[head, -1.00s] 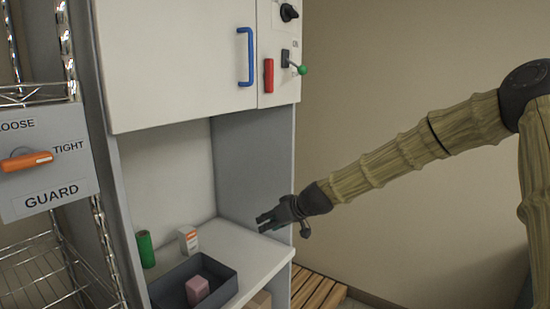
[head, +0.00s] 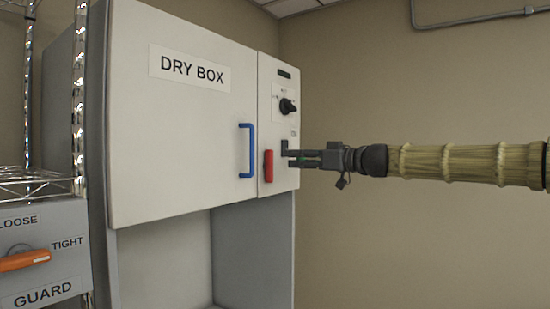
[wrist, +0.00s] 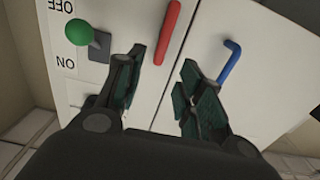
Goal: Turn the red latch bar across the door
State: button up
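The red latch bar (head: 268,165) stands upright on the narrow right panel of the white dry box, just right of the door seam. In the wrist view the red bar (wrist: 167,32) lies ahead, its lower end near the gap between my fingertips. My gripper (head: 289,157) is at the panel, just right of the bar, with its fingers pointing left. In the wrist view my gripper (wrist: 163,62) has its fingers spread with nothing between them. I cannot tell whether a finger touches the panel. The white door (head: 180,130) looks closed and carries a blue handle (head: 246,150).
A green-knobbed lever (wrist: 79,33) with ON and OFF labels is beside one finger; my gripper hides it in the head view. A black dial (head: 288,106) sits above. A guard panel with an orange handle (head: 25,260) is at left. Right of the box is bare wall.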

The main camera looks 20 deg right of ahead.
aim_at(273, 158)
jog(key=shift+p+x, duration=1.8)
jog(key=shift+x, duration=2.7)
jog(key=shift+c, duration=0.3)
grip_shut()
